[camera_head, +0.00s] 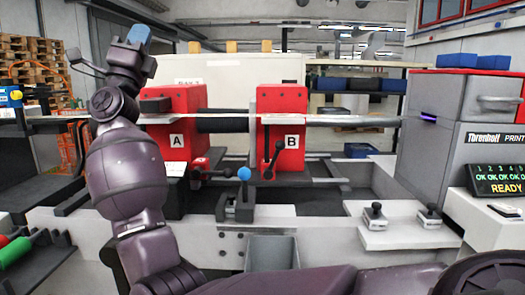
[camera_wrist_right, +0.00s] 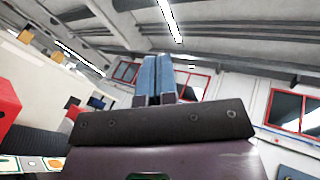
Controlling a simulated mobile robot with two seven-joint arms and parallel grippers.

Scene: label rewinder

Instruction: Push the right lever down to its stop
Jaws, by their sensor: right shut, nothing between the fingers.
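A red block marked B (camera_head: 291,105) stands at the middle of the machine, with a dark lever (camera_head: 267,158) on its front. That lever stands roughly upright, its knob at the top. Left of it, a red block marked A (camera_head: 176,150) has a dark lever (camera_head: 205,174) low beside it, lying roughly level. My right gripper (camera_head: 138,36) is raised at the upper left, its blue fingers pointing up, well apart from both levers. In the right wrist view its fingers (camera_wrist_right: 158,78) are together and empty. My left gripper is out of view.
A blue ball knob (camera_head: 244,173) sits above a grey bracket (camera_head: 240,207) between the levers. A small shelf (camera_head: 390,232) with two black-knobbed pieces is at the right front. A grey bin (camera_head: 271,251) is below.

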